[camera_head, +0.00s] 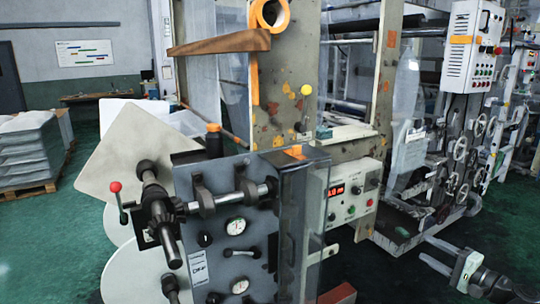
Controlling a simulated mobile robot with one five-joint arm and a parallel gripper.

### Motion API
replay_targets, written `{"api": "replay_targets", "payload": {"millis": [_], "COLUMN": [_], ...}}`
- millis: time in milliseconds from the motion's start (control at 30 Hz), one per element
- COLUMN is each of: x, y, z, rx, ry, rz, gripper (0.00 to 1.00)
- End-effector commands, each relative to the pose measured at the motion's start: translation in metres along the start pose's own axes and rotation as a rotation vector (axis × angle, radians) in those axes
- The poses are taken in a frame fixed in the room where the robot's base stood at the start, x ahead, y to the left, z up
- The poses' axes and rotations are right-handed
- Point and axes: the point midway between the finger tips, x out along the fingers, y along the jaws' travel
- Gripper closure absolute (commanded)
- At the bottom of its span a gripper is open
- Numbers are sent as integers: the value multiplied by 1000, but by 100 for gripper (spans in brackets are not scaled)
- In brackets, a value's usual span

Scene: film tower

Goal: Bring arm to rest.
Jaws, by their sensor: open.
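My gripper (424,249) shows at the lower right, at the end of my arm (488,279). Its two pale fingers point left and stand apart, with nothing between them. It is over the dark green floor, to the right of the machine's control box (354,193) with the red display. It appears clear of the machine, though the exact gap in depth cannot be told. The rest of my arm runs out of the picture at the lower right.
A large film machine fills the middle and right. A grey gauge panel (215,258) with a red-knobbed lever (116,187) stands in front. A white switch box (472,45) hangs at upper right. Stacked sheets on a pallet (28,191) stand left. Green floor (62,249) is free at left.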

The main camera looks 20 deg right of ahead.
Motion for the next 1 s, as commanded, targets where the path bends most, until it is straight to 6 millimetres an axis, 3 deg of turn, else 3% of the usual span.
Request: {"api": "replay_targets", "payload": {"millis": [367, 567, 667, 800, 1000], "x": [71, 127, 159, 198, 213], "y": [25, 49, 66, 94, 117], "z": [55, 116, 166, 258, 368], "rx": [-32, -87, -146, -303, -638], "ry": [-156, -309, -426, -637, -889], "rz": [177, 348, 478, 722, 1055], "gripper": [49, 49, 49, 49, 49]}}
